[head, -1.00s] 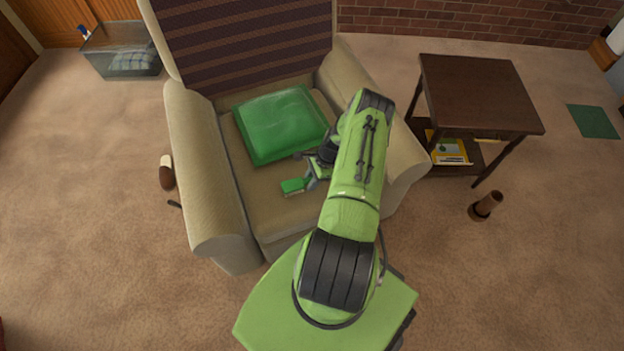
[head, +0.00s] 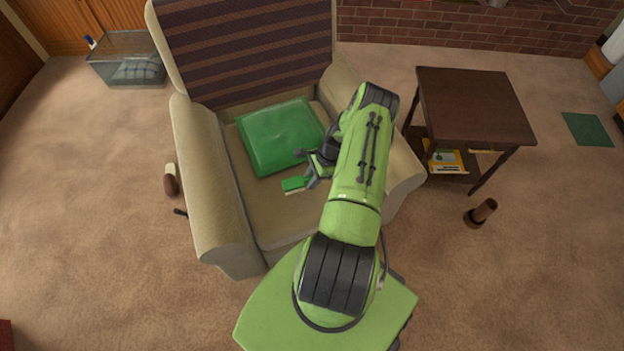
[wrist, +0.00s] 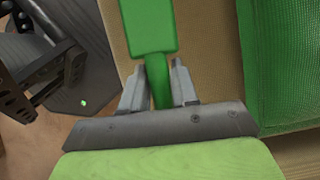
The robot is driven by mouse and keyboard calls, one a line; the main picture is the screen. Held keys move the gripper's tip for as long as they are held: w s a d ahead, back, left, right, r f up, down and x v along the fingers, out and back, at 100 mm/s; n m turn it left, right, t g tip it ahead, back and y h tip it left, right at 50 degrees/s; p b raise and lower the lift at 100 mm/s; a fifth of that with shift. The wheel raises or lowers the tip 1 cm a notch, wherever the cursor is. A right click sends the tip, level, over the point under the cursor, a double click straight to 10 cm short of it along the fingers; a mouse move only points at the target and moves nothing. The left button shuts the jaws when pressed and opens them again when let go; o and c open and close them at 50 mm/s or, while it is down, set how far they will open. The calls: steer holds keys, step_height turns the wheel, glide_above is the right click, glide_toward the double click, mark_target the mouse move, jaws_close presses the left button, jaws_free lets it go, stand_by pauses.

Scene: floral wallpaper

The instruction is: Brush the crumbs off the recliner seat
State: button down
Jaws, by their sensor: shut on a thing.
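The beige recliner (head: 215,190) faces me, with a striped backrest and two thick arms. A green cushion (head: 281,135) lies on the rear of its seat (head: 268,212). My gripper (head: 311,178) is over the front part of the seat, shut on the handle of a green brush (head: 295,184). In the wrist view the brush (wrist: 148,25) extends away from between my two fingers (wrist: 160,88), with the cushion (wrist: 284,60) at the right. Pale bristles show at the brush's lower edge in the head view. I cannot make out any crumbs, and my arm hides the seat's right part.
A dark side table (head: 474,105) with magazines on its lower shelf stands right of the recliner. A brown cylindrical object (head: 481,213) lies on the carpet. A brown-and-white object (head: 171,180) is left of the recliner. A clear bin (head: 128,60) stands at back left.

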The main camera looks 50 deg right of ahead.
stand_by(0.5)
steer(key=b, duration=0.7)
glide_above(310, 196)
steer(key=f, duration=0.6)
steer(key=shift+s+d+f, duration=0.2)
steer(key=shift+d+f, duration=0.2)
steer(key=shift+f+b, duration=0.75)
steer(key=shift+f, duration=0.25)
steer(key=shift+s+d, duration=0.1)
